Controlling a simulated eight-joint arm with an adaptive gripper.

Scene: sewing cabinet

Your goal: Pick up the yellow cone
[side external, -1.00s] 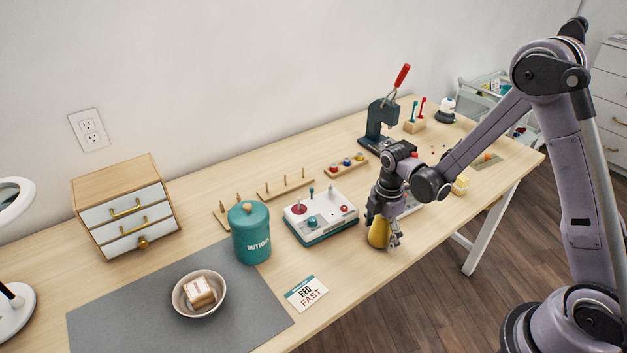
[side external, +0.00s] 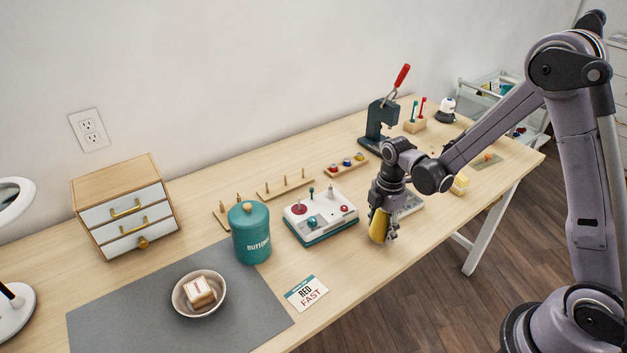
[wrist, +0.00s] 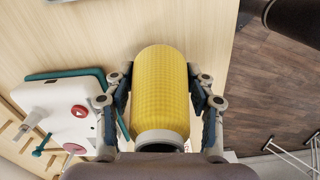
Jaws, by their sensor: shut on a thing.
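The yellow cone (side external: 379,226) is a thread cone with a ribbed yellow surface and a pale grey end. It is in my gripper (side external: 385,232), near the table's front edge, and appears slightly above the wood. In the wrist view the cone (wrist: 160,85) lies between the two fingers of my gripper (wrist: 161,104), which is shut on it from both sides. Part of the cone is hidden behind my gripper in the side view.
A white and teal control box (side external: 320,214) stands just left of my gripper. A teal button canister (side external: 250,236), a card (side external: 307,293) and a bowl (side external: 180,303) are farther left. A dark press (side external: 378,125) with a red handle stands behind. The front edge is close.

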